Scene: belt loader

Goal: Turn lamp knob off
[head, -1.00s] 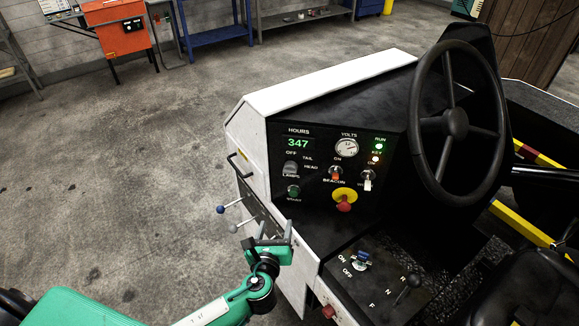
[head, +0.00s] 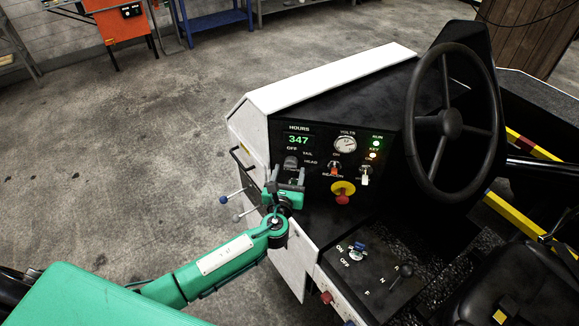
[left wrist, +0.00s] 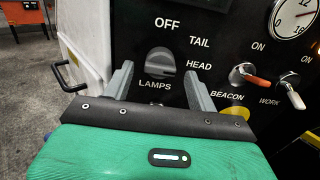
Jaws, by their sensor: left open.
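The lamp knob (left wrist: 160,62) is a grey rotary knob on the black panel, labelled LAMPS, with OFF, TAIL and HEAD around it. In the head view the knob (head: 290,163) shows just above my left gripper (head: 288,178). In the left wrist view my left gripper (left wrist: 158,88) is open, its two grey fingers pointing at the panel on either side of the knob. I cannot tell whether they touch it or which label the knob points to. My right gripper is not in view.
BEACON (left wrist: 242,74) and WORK (left wrist: 288,84) toggle switches sit right of the knob. A red button on a yellow plate (head: 343,191) is lower right. Levers with blue and grey ends (head: 228,198) stick out left of the panel. The steering wheel (head: 451,124) is farther right.

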